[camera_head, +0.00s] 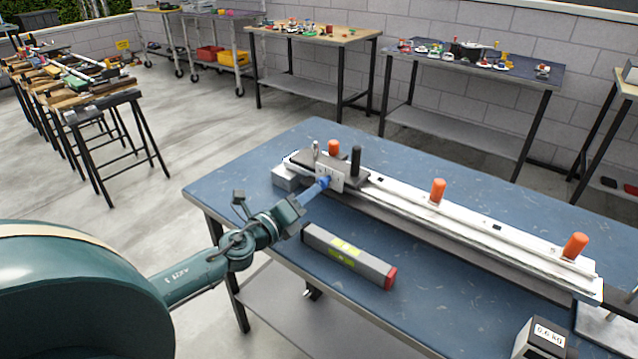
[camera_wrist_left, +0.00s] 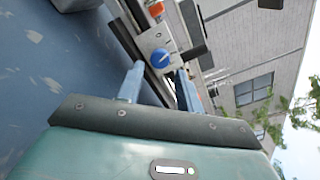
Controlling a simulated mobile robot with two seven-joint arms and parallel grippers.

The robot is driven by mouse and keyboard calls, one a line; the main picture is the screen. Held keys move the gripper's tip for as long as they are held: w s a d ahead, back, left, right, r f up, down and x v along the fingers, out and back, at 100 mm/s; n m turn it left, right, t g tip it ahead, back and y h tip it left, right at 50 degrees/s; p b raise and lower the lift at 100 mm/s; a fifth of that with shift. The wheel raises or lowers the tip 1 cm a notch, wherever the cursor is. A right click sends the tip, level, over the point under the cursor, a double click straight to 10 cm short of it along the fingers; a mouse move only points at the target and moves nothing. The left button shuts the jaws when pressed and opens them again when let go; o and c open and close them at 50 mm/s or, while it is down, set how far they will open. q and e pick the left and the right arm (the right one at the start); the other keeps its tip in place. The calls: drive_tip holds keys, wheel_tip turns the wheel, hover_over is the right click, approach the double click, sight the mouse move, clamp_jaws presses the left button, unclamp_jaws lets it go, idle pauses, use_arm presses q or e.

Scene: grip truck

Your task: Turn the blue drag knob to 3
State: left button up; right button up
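The blue drag knob (camera_head: 325,181) sits on a light grey plate (camera_head: 333,173) at the left end of the long white rail device on the table. In the left wrist view the round knob (camera_wrist_left: 160,58) shows a thin light line across its face; I cannot read the setting. My left gripper (camera_head: 317,188) points at the knob from the front left. In the left wrist view its two fingers (camera_wrist_left: 158,76) are apart and the knob appears between and just beyond their tips. I cannot tell whether they touch it. My right gripper is not in view.
A grey bar with a red end (camera_head: 350,257) lies on the blue table (camera_head: 235,185) in front of the rail (camera_head: 470,225). Orange posts (camera_head: 437,190) and a black post (camera_head: 356,160) stand up from the device. A 0.6 kg block (camera_head: 538,340) is at the lower right.

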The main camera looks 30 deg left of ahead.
sight(325, 181)
use_arm(q)
drive_tip(key=shift+w+d, duration=0.2)
drive_tip(key=shift+w, duration=2.3)
drive_tip(key=shift+c, duration=0.2)
drive_tip(key=c, duration=0.7)
